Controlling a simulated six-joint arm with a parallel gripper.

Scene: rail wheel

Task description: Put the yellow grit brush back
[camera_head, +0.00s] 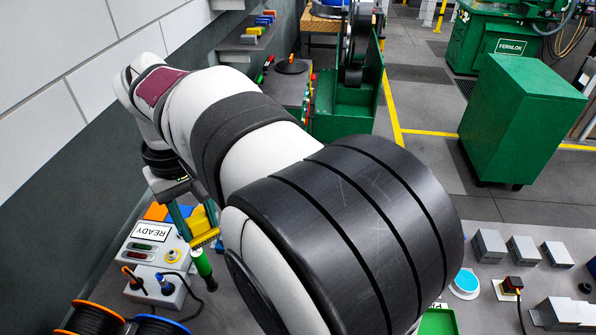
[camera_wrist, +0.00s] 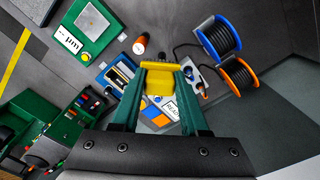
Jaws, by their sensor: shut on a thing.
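The yellow grit brush (camera_head: 203,226) is a yellow block with a ridged lower edge. My gripper (camera_head: 191,217) holds it at the left, above the bench near the READY box (camera_head: 150,236). In the wrist view, the two green fingers of my gripper (camera_wrist: 160,74) are shut on the yellow brush (camera_wrist: 158,83), one on each side. The brush appears to be clear of the bench, with the READY box partly hidden behind it. My arm hides much of the bench in the head view. I cannot tell which spot belongs to the brush.
A green-handled tool (camera_head: 202,262) stands close to the brush. A switch box (camera_head: 158,290) with a cable and two cable reels, orange (camera_head: 90,318) and blue (camera_head: 157,326), are nearer. Grey blocks (camera_head: 522,250) lie at the right. A wall borders the left side.

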